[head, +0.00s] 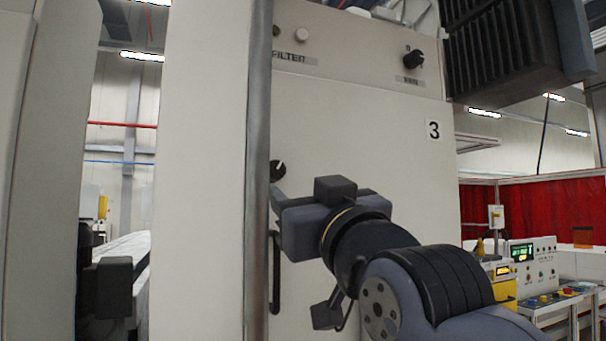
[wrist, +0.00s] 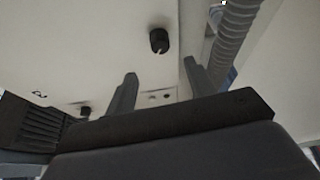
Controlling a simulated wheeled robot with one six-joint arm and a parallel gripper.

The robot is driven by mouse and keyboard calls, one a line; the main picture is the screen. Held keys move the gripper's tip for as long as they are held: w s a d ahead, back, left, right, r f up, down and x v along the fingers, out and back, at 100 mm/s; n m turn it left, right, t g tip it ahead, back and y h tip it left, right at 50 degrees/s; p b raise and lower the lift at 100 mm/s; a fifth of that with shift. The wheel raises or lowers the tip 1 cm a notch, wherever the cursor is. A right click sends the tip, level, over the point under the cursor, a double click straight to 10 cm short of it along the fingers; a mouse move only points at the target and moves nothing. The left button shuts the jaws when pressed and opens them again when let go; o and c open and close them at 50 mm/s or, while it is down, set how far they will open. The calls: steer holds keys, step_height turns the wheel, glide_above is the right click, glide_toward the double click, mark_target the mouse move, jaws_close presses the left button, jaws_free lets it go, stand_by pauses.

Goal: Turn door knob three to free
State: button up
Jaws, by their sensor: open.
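Door knob three (head: 277,168) is a black round knob with a white pointer line, on the pale cabinet door (head: 390,150) marked 3. In the head view its pointer slants up to the right, and the grey post hides part of its left side. In the wrist view the knob (wrist: 158,41) shows whole, beyond the fingertips. My gripper (wrist: 160,70) is open and empty, its two fingers apart. In the head view my gripper (head: 279,190) is just below the knob, partly overlapping its lower edge. I see no grip on the knob.
A grey vertical post (head: 257,180) stands close to the left of the knob. A dark door handle (head: 276,270) is below. A fan knob (head: 413,60) and a filter button (head: 301,35) sit on the panel above. A ribbed hose (wrist: 232,45) runs at right in the wrist view.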

mark_target(277, 173)
steer(key=p+x, duration=0.4)
steer(key=x, duration=0.6)
steer(key=c, duration=1)
